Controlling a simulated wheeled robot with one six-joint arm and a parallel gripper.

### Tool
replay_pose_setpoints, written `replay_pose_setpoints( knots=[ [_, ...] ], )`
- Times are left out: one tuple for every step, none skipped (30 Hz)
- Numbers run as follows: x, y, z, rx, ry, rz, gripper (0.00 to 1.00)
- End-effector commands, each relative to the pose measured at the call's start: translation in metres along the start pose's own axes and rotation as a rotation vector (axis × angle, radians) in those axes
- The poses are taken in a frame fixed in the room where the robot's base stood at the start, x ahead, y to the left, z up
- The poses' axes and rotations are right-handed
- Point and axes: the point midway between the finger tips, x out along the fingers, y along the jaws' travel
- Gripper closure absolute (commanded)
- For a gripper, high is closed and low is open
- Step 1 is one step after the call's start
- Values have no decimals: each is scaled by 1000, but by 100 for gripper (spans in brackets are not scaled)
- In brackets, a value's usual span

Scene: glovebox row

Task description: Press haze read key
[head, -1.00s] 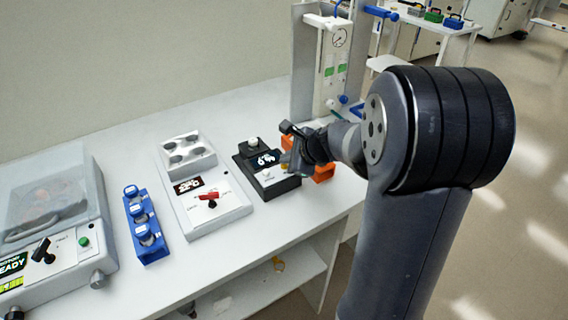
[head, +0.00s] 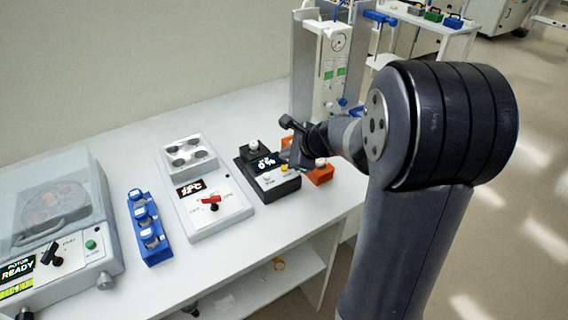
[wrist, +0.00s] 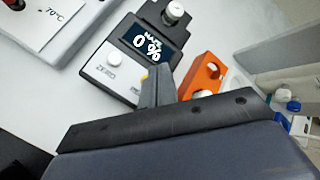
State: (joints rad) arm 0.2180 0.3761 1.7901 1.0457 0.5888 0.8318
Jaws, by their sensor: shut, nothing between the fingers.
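The haze meter (head: 244,168) is a black box on the white bench, with a white front panel. Its display (head: 264,163) is lit, and in the wrist view the display (wrist: 147,43) reads "HAZE 0 %". A white round key (wrist: 114,58) sits on the panel by the label "ZERO". A yellow key (head: 284,168) is at the panel's right side in the head view; in the wrist view only a sliver of this yellow key (wrist: 144,76) shows beside my finger. My gripper (wrist: 160,72) is shut and empty, over the panel's right edge. Contact with the key cannot be told.
An orange block (wrist: 203,75) with a white knob stands close right of the meter. A grey heater unit (head: 228,205) with a red lever, a blue vial rack (head: 148,230) and a centrifuge (head: 70,235) stand to the left. A tall gauge stand (head: 325,75) is behind.

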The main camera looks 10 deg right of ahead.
Motion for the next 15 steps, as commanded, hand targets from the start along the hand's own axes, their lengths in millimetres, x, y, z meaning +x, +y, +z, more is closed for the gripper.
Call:
replay_pose_setpoints(
  knots=[
    [-8, -6, 6, -1, 0, -1, 100],
    [-10, -7, 7, -1, 0, 0, 100],
    [-13, -9, 9, -1, 0, 0, 100],
    [-15, -11, 11, -1, 0, 0, 100],
    [-17, -12, 12, -1, 0, 0, 100],
    [-20, -14, 14, -1, 0, 0, 100],
    [-22, -16, 16, -1, 0, 0, 100],
    [-23, -17, 17, 0, 0, 0, 100],
    [-24, -18, 18, 0, 0, 0, 100],
    [-25, -18, 18, 0, 0, 0, 100],
    [-25, -18, 18, 0, 0, 0, 100],
    [-25, -18, 18, 1, 0, 0, 100],
    [-24, -18, 18, 1, 0, 0, 100],
    [-24, -17, 18, 1, 0, 0, 100],
    [-24, -17, 17, 1, 0, 0, 100]
  ],
)
